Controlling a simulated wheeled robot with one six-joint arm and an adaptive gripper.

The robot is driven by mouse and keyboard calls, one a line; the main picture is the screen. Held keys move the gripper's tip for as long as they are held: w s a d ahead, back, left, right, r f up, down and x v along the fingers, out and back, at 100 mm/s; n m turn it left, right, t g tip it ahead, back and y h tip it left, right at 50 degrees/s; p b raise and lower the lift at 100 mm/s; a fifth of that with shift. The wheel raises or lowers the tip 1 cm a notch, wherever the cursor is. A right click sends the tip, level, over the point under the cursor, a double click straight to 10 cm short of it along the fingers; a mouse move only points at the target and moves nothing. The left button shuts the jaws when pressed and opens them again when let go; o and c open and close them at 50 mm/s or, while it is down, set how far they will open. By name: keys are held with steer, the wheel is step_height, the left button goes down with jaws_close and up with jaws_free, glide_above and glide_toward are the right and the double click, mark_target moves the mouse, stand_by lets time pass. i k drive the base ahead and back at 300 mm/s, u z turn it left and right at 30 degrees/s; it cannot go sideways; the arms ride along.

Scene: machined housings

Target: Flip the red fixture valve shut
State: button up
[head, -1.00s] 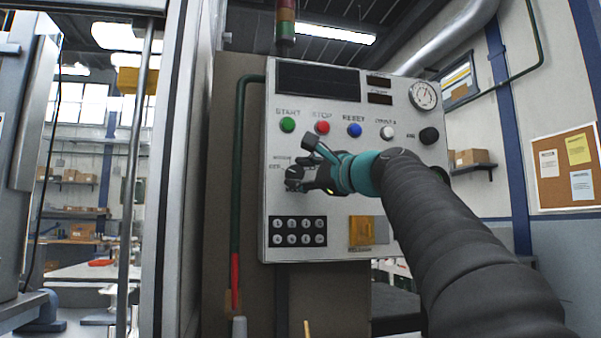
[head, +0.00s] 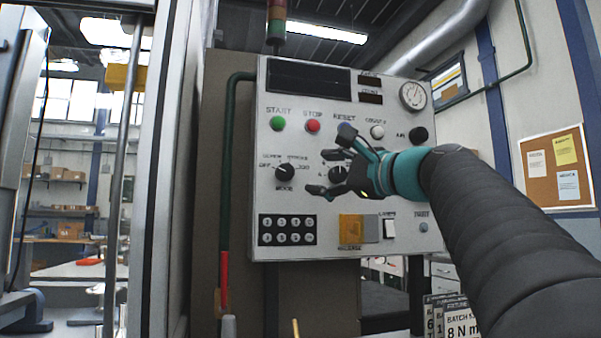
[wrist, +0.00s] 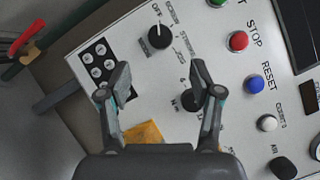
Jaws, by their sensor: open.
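The red valve handle (head: 224,272) hangs low on the green pipe (head: 235,150) left of the control panel. In the wrist view the red handle (wrist: 27,38) shows at the upper left, beside the dark green pipe (wrist: 32,60) and slanting away from it. My gripper (head: 327,161) is open and empty in front of the panel, to the right of and above the handle, well apart from it. In the wrist view its fingers (wrist: 160,80) are spread over the panel face. A black knob (wrist: 191,100) shows beside the right finger; I cannot tell whether they touch.
The panel (head: 420,160) carries a mode knob (head: 285,171), green start (head: 278,123) and red stop (head: 312,125) buttons, a keypad (head: 287,230) and a yellow cover (head: 351,229). A metal door frame (head: 180,170) stands left of the pipe.

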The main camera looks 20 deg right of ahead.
mark_target(223, 307)
steer(key=u, duration=0.05)
steer(key=k, duration=1)
steer(key=z, duration=0.05)
